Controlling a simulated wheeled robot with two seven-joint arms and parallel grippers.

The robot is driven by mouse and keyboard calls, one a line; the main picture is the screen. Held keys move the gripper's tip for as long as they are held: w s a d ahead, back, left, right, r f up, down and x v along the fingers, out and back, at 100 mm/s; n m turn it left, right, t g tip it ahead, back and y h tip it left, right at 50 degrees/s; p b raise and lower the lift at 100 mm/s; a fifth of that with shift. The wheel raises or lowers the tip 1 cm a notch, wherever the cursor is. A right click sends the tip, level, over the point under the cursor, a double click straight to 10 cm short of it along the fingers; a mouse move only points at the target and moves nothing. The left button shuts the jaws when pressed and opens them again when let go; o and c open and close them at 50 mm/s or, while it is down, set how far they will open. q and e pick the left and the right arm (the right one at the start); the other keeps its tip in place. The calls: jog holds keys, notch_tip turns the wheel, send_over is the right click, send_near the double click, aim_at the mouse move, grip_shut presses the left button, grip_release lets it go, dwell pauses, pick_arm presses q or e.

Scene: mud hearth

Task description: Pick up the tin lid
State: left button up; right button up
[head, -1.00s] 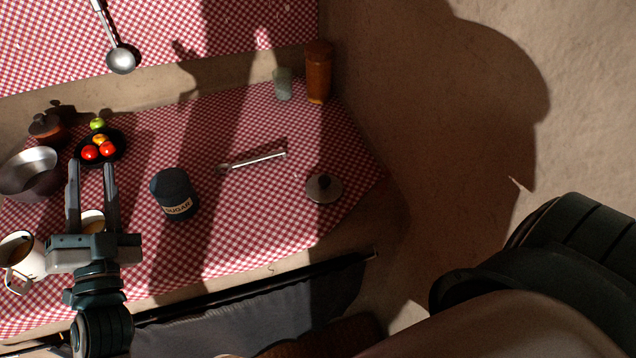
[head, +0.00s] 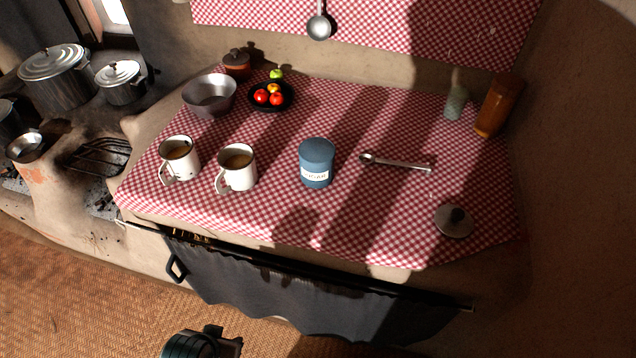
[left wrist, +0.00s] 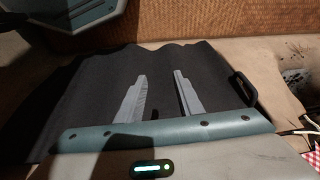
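A round metal lid (head: 454,221) with a dark knob lies flat near the right front corner of the checked cloth (head: 400,225). In the head view only part of the left wrist shows at the bottom edge, well below and left of the lid. My right gripper is not in view.
Two enamel mugs (head: 237,168), a metal bowl (head: 210,95) and a black fruit plate (head: 271,97) are at the left. A metal spoon (head: 398,163) lies behind the lid. A brown bottle (head: 498,105) stands at the back right. A rail and dark curtain (head: 300,299) run below the front edge.

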pick_arm(q)
jog(key=s+f, duration=0.2)
jog(key=f, duration=0.9)
jog(key=s+f, duration=0.2)
jog(key=f, duration=0.9)
jog(key=s+f+g, duration=0.1)
jog(key=s+f, duration=1)
jog(key=f, duration=0.2)
jog(key=shift+s+a+f, duration=0.25)
jog(key=shift+s+a, duration=0.1)
jog(key=shift+a, duration=0.1)
jog(key=shift+w, duration=0.1)
